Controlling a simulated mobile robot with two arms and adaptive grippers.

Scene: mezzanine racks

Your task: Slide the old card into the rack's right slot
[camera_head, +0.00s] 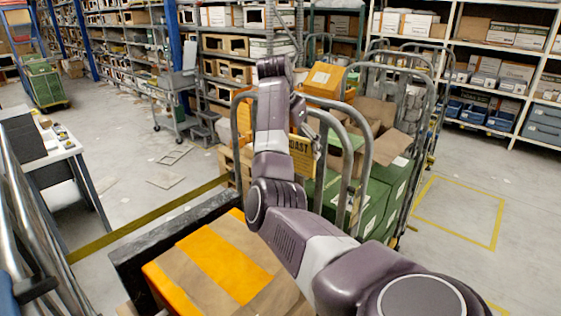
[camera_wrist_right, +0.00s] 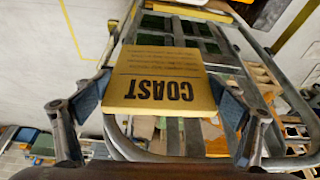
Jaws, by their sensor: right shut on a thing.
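I cannot make out the rack's right slot in either view. My left gripper is not in view.
Green crates (camera_head: 373,209) and open cardboard boxes fill the cart around the card. A carton with orange tape (camera_head: 222,256) stands in front, left of my arm. A white table (camera_head: 55,152) is at the left. Open floor (camera_head: 125,130) lies between table and cart.

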